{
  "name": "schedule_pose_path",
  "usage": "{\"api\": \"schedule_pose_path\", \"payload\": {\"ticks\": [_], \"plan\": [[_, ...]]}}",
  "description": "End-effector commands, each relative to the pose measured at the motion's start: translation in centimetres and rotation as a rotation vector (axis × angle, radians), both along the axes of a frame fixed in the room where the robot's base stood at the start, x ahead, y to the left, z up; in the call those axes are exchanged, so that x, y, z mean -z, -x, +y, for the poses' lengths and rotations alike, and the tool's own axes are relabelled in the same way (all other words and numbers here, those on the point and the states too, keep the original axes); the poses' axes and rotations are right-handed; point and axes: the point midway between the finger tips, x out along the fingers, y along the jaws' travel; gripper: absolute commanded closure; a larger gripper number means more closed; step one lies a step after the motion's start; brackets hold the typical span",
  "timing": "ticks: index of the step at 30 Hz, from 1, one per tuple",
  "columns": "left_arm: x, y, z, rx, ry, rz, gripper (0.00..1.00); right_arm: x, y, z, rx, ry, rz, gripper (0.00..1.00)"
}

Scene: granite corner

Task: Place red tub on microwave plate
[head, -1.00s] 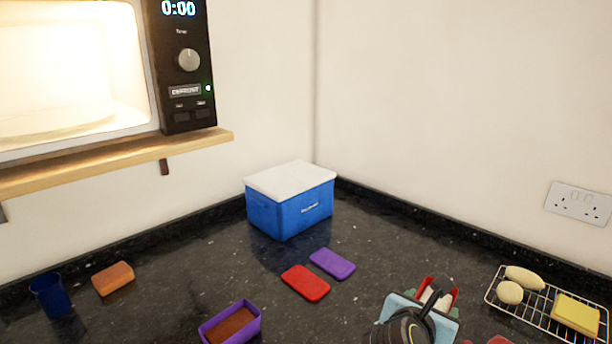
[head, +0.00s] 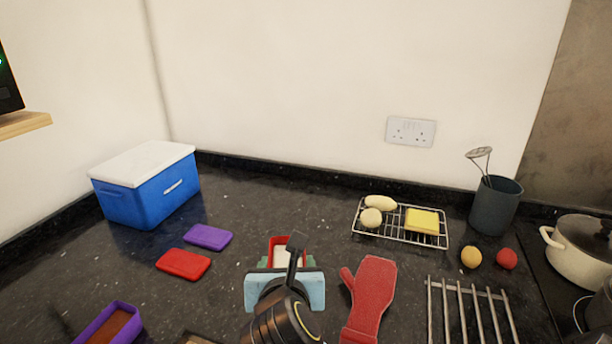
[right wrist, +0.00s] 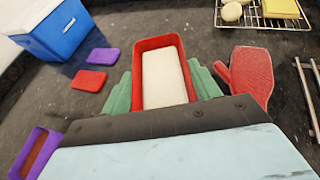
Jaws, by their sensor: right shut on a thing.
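In the head view the gripper and wrist hide the tub's near part. The tub is over the middle of the counter; its height above it is hard to judge. A red lid (head: 183,264) lies flat to the left of the tub. Only a dark edge of the microwave (head: 8,85) shows at the far left; its plate is out of view. My left gripper is not in view.
A blue cool box (head: 150,199) stands back left. A purple lid (head: 208,237) and purple tub (head: 88,335) are left. A red oven mitt (head: 370,295) lies close right of the gripper. A wire rack (head: 400,236) with food, a utensil pot (head: 495,207) and a pan (head: 580,260) stand right.

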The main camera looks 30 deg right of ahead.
Motion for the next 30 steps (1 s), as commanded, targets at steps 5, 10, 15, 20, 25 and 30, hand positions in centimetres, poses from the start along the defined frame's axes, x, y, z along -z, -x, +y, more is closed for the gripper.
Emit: {"api": "schedule_pose_path", "payload": {"ticks": [5,10,15,20,25,30], "plan": [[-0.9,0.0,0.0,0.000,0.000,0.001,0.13,-0.4,-1.0,-1.1,0.043,0.005,-0.004,0.74],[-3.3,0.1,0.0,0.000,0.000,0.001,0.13,-0.7,-3.9,-4.6,0.174,0.010,-0.007,0.74],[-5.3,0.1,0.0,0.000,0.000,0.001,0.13,-0.2,-6.1,-8.3,0.296,0.006,-0.006,0.74],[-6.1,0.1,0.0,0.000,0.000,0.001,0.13,0.5,-7.0,-10.2,0.354,0.003,-0.004,0.74],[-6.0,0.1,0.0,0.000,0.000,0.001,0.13,3.5,-7.1,-10.7,0.367,0.006,0.002,0.74],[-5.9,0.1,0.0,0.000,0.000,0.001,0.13,6.2,-7.2,-10.7,0.365,0.004,-0.002,0.74]]}}
